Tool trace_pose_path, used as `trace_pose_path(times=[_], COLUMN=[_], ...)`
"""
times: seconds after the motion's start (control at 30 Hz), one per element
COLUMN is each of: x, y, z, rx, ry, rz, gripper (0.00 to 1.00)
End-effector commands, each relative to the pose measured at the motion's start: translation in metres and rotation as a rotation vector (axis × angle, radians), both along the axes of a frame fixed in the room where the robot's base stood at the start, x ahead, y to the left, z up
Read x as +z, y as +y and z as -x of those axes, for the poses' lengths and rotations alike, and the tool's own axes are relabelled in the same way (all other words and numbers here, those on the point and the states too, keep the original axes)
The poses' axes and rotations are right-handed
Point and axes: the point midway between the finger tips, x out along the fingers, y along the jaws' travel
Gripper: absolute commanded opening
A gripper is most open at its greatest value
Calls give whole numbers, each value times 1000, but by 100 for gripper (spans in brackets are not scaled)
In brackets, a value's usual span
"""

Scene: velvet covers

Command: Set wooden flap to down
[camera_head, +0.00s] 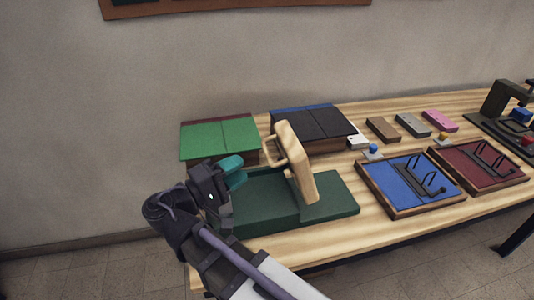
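The wooden flap (296,162) is a pale wood panel with a loop handle (269,148) on its left side. It stands raised and leaning slightly, on a dark green base (330,198) at the near left part of the table. My gripper (234,172) has teal fingertips and is left of the flap, just beyond its handle's left side, above the green base. The fingers look apart from the handle. The gap between the fingers is too small to tell how far they are open.
A green box (219,138) and a dark covered box (312,125) stand behind. A blue tray (408,180) and a maroon tray (478,163) with black hooks lie to the right. Small brown, grey and pink blocks sit at the back. A wall rises behind the table.

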Motion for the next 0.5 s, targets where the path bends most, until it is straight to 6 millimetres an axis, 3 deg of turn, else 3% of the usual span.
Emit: trace_pose_path(times=[0.3, 0.5], x=[9, 10], y=[-60, -73], z=[-39, -49], rx=[-1, 1], ry=[0, 0], rz=[-1, -1], gripper=[38, 38])
